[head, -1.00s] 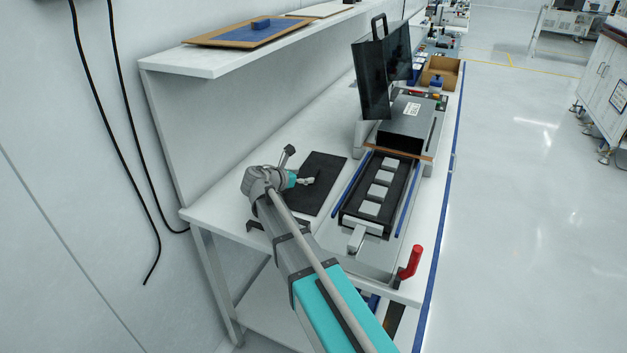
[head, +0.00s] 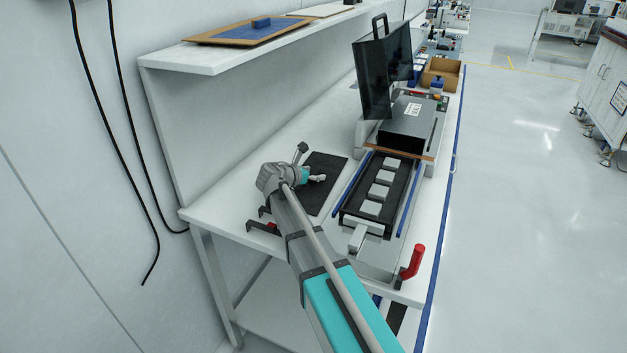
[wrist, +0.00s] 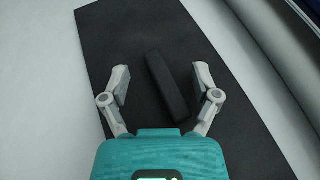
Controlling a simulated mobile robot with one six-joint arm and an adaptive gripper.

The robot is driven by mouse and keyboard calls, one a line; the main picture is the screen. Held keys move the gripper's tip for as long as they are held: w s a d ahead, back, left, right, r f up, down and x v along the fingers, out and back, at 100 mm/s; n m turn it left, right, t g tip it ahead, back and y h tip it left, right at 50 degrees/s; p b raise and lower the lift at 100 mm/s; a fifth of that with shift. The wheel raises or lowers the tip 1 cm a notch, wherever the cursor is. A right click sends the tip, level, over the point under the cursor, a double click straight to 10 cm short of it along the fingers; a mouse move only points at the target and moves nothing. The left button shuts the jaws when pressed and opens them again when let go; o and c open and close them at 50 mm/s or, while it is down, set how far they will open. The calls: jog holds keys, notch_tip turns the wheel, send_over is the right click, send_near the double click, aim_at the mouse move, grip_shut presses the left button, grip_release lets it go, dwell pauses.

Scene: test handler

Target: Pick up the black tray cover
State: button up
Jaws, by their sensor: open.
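The black tray cover (head: 327,171) lies flat on the white bench, left of the handler's tray, partly hidden by my arm in the head view. In the wrist view the cover (wrist: 110,35) is a dark flat plate with a raised black bar handle (wrist: 168,85), tilted a little in the picture. My gripper (wrist: 163,82) is open above the cover, one finger on each side of the bar. The right finger is near the bar; a wider gap shows on the left. I cannot tell the height left between fingertips and plate. In the head view my gripper (head: 318,178) is small over the cover.
Right of the cover, a black tray (head: 347,219) with several pale blocks sits between blue rails (head: 409,198). A red handle (head: 413,262) is at the front right. A shelf (head: 215,62) runs along the wall.

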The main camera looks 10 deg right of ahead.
aim_at(314, 173)
grip_shut()
jog(key=shift+r, duration=0.1)
dwell(0.6)
notch_tip(314, 173, up, 18)
jog(key=p, duration=1.8)
